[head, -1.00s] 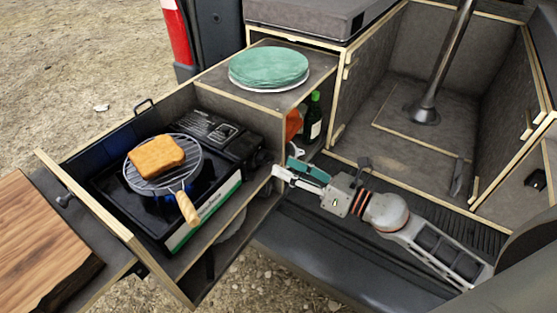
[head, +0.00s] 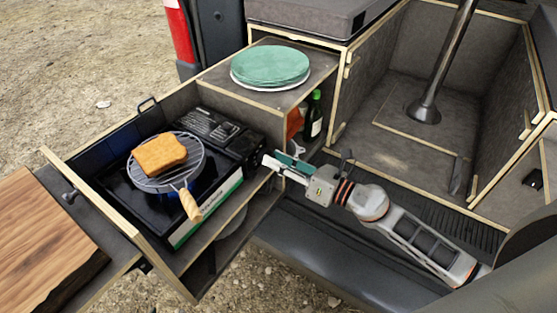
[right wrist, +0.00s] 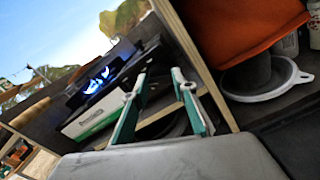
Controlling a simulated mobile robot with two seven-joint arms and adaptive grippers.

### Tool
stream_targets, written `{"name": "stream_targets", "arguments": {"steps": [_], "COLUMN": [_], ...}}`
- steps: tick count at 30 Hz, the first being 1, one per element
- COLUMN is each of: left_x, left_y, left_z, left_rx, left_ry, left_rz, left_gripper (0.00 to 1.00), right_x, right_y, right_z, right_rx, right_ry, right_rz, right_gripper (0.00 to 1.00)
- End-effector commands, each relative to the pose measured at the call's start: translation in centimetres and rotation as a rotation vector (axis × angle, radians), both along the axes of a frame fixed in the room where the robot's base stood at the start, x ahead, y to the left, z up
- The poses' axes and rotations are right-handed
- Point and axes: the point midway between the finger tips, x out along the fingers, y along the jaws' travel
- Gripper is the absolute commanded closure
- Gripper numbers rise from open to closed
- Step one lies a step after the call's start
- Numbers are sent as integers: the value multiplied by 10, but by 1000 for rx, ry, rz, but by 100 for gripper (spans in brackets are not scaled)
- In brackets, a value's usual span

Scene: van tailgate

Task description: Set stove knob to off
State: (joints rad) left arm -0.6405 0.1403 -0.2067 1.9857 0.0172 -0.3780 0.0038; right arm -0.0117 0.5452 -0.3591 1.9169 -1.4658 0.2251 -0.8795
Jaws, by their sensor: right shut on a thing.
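The camping stove (head: 183,232) stands in the pulled-out drawer, its white and green front facing me. Blue flame (right wrist: 97,80) burns on it in the right wrist view. A wire grill (head: 150,182) with a slice of toast (head: 160,155) sits over the burner. My right gripper (head: 270,163) is at the stove's right front corner, beside the drawer's edge. Its teal-padded fingers (right wrist: 160,80) stand a little apart, shut on what seems to be the stove knob. The knob itself is hidden or too dark to make out. My left gripper is not in view.
A stack of green plates (head: 270,66) sits on the cabinet top behind. A dark bottle (head: 314,115) and an orange thing (head: 295,122) stand in the cabinet. A wooden board (head: 45,240) is at left. The open bay at right has a metal post (head: 440,75).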

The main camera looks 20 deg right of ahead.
Motion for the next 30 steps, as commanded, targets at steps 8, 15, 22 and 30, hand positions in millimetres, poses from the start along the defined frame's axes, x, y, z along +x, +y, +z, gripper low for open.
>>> {"name": "stream_targets", "arguments": {"steps": [8, 15, 22, 30], "left_x": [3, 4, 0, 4], "left_y": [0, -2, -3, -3], "left_z": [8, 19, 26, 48], "left_rx": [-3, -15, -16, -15], "left_ry": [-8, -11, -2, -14], "left_rz": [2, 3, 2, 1], "left_gripper": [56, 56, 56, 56], "right_x": [0, 1, 2, 2], "right_y": [-1, -1, -2, -2], "right_z": [2, 3, 3, 2], "right_rx": [64, 205, 376, 579], "right_ry": [48, 156, 292, 450], "right_rz": [0, -1, -2, -2], "right_gripper": [95, 95, 95, 95]}}
